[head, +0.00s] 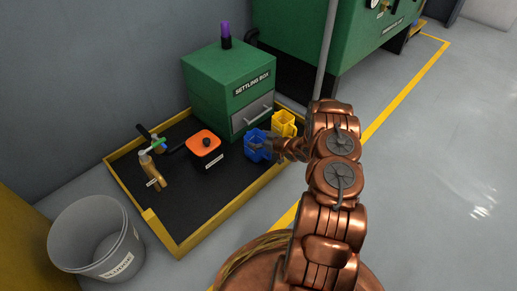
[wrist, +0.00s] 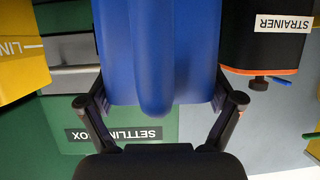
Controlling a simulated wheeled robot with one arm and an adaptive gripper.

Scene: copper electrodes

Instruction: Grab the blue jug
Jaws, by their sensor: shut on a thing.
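The blue jug (head: 257,144) stands on the black tray floor, in front of the green settling box. My gripper (head: 276,146) reaches it from the right, and its far finger is partly hidden by the jug and hand in the head view. In the wrist view the blue jug (wrist: 158,50) fills the upper middle. My gripper (wrist: 160,100) has one finger on each side of the jug and is shut on it. The jug's base is out of the wrist view, so I cannot tell whether it touches the tray.
A yellow jug (head: 284,123) stands right beside the blue one. A black strainer box with orange rim (head: 204,143) is on the left. The green settling box (head: 228,85) stands behind. The tray has a raised yellow rim (head: 215,222). A grey bucket (head: 97,238) stands outside it.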

